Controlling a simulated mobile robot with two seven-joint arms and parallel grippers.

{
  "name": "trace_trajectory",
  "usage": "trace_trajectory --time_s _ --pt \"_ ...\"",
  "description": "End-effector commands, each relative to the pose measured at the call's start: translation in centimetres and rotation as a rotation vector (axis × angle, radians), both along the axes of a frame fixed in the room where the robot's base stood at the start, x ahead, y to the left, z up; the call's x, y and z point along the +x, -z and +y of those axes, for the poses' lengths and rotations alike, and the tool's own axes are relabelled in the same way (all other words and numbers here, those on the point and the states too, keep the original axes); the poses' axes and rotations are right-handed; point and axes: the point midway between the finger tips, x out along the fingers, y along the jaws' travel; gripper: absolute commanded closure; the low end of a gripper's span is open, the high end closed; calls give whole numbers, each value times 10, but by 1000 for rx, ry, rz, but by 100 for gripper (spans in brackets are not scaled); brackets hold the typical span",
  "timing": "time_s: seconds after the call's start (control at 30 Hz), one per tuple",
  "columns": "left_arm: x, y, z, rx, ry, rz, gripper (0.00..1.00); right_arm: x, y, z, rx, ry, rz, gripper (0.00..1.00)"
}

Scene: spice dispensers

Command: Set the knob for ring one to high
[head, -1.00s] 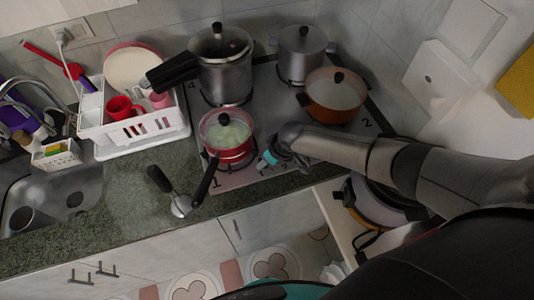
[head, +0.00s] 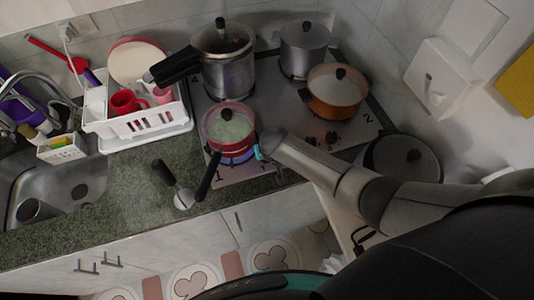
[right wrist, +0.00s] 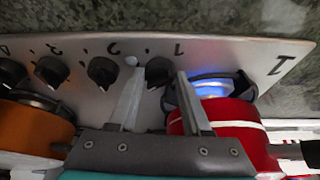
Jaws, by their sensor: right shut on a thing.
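The stove (head: 250,168) has a row of black knobs along its front edge. The knob for ring one (right wrist: 160,70), with a "1" beside it, sits between the fingers of my right gripper (right wrist: 157,76), which is shut on it. In the head view my right gripper (head: 264,150) is at the stove front beside the red pot, and it hides this knob. The red pot (head: 229,138) stands on ring one, where a blue flame (head: 243,157) shows. The flame also shows in the right wrist view (right wrist: 210,84). My left gripper is not in view.
Other knobs (right wrist: 102,72) sit close beside the gripped one. An orange pot (head: 335,95), a pressure cooker (head: 225,75) and a grey pot (head: 303,50) stand on the other rings. The red pot's handle (head: 208,178) points over the counter. A dish rack (head: 145,128) stands left.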

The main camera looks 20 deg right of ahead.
Motion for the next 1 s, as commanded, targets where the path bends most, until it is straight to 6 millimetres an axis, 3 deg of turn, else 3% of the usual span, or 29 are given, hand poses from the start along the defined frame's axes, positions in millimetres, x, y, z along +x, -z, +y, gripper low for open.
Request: trace_trajectory --time_s 0.37,0.4,0.67,1.0 --pt "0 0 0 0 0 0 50 1 0 -1 -2 5 -2 100" --pt "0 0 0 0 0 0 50 1 0 -1 -3 4 -2 51" --pt "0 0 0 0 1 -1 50 1 0 -1 -2 4 -1 22" --pt "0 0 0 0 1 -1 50 0 -2 0 0 3 -1 22"
